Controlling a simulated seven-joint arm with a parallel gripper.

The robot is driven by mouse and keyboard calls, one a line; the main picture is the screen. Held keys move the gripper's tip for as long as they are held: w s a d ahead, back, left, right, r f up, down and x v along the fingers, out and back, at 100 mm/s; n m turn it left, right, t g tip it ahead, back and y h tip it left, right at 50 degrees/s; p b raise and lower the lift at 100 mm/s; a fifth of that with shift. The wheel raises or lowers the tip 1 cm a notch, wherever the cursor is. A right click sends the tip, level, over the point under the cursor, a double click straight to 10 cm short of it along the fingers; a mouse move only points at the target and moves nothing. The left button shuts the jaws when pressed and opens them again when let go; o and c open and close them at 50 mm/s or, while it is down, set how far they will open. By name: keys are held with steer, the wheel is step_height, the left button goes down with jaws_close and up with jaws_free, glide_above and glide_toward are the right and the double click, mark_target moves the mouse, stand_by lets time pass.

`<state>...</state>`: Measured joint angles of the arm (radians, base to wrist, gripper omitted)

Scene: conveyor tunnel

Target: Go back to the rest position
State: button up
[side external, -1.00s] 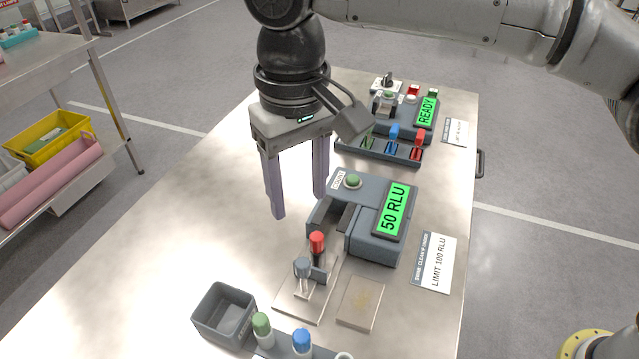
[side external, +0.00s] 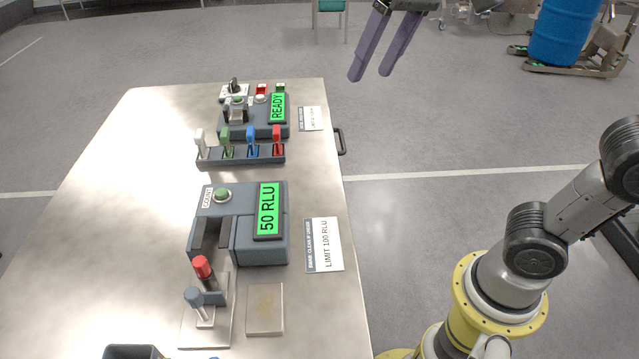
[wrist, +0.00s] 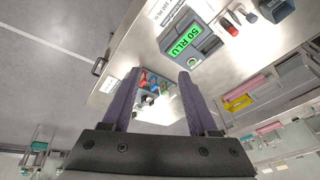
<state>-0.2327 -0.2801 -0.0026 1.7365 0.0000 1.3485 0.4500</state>
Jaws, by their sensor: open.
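My gripper (side external: 384,48) is open and empty, at the top of the side view. It is up in the air, off to the right of the steel table (side external: 105,215) and clear of everything on it. In the wrist view its two purple fingers (wrist: 158,98) stand apart, with the table far beyond them. My wrist and upper arm are cut off by the top edge of the side view.
On the table stand a counter reading 50 RLU (side external: 268,210), a READY device (side external: 277,107), a rack of coloured swabs (side external: 240,154) and a stand with a red-capped piece (side external: 203,267). A blue barrel (side external: 560,32) stands at the back right. The air around my gripper is free.

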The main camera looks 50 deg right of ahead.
steer(key=s+d+f+n+t, duration=0.1)
steer(key=s+d+f, duration=0.2)
steer(key=s+f, duration=0.2)
steer(key=s+d+f+n, duration=0.1)
steer(key=s+d+f, duration=0.2)
steer(key=s+f, duration=0.3)
step_height(320, 180, down, 4)
steer(key=shift+d+r+n+t+h, duration=0.2)
steer(key=shift+d+n+t+h, duration=0.1)
steer(key=shift+t+h, duration=0.1)
